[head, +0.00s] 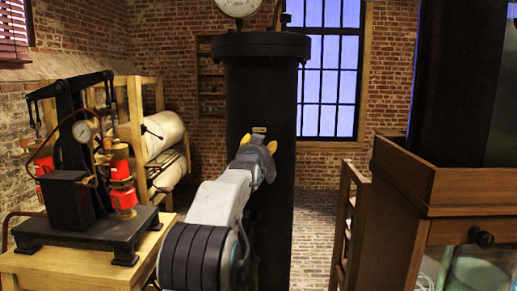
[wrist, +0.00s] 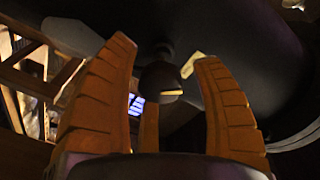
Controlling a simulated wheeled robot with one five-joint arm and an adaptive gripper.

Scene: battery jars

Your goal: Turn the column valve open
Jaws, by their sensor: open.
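The black column (head: 260,85) stands upright in the middle of the head view. My gripper (head: 258,143) is in front of it, its yellow fingertips pointing toward the column just below a small brass plate (head: 259,130). In the wrist view my gripper (wrist: 163,52) is open, with orange ribbed fingers spread left and right and another below. A dark rounded knob (wrist: 160,82), which looks like the column valve, sits between the fingers with gaps on both sides. A pale tab (wrist: 192,65) is beside it. In the head view my gripper and arm hide the valve.
A pump stand with red cylinders (head: 122,190) is on a wooden table (head: 80,268) at left. A wooden cabinet (head: 465,190) stands close at right. A pressure gauge (head: 239,6) tops the column. Brick floor (head: 314,230) shows between column and cabinet.

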